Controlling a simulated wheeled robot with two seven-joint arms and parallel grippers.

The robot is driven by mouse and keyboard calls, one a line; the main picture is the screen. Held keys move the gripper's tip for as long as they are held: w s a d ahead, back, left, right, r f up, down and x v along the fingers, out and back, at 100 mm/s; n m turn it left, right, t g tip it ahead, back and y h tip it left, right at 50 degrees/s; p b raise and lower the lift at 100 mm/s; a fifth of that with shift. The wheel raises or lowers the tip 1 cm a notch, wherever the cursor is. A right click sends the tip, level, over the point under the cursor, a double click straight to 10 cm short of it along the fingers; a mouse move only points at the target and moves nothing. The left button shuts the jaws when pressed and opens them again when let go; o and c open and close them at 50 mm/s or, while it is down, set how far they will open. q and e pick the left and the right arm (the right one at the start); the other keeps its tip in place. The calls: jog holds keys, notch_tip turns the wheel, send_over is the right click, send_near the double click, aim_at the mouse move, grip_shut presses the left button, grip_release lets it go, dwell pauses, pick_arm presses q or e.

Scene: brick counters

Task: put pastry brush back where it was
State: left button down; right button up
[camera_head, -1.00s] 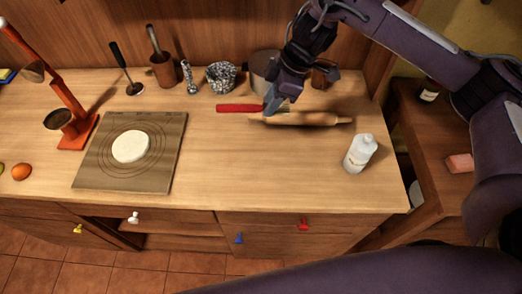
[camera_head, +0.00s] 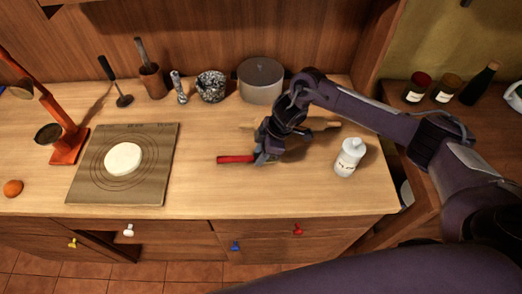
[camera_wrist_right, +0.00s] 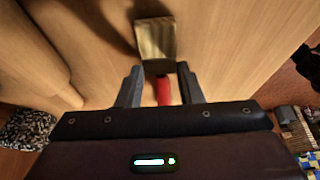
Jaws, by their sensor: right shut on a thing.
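The pastry brush has a red handle (camera_head: 236,159) that sticks out to the left of my right gripper (camera_head: 266,158) in the head view. My right gripper is shut on the brush, in front of the rolling pin. In the right wrist view, the brush's pale bristle head (camera_wrist_right: 155,40) shows beyond the fingertips, with the red handle (camera_wrist_right: 162,92) between the fingers. The bristle head casts a shadow on the counter; I cannot tell how high the brush is above the wood. My left gripper is not in view.
A rolling pin (camera_head: 325,125) lies behind my right gripper, partly hidden by the arm. A white bottle (camera_head: 348,159) stands to the right. A pot (camera_head: 261,88) and a speckled bowl (camera_head: 211,88) stand behind. A board (camera_head: 88,185) with dough lies left. The front middle counter is clear.

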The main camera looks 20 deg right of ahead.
jog(key=shift+f, duration=0.35)
jog(key=o, duration=1)
jog(key=shift+c, duration=0.2)
jog(key=shift+f+b, duration=0.3)
jog(key=shift+b, duration=0.2)
jog(key=b+v, duration=0.2)
jog(key=v, duration=0.5)
jog(key=shift+d+r, duration=0.1)
jog(key=shift+r, duration=0.45)
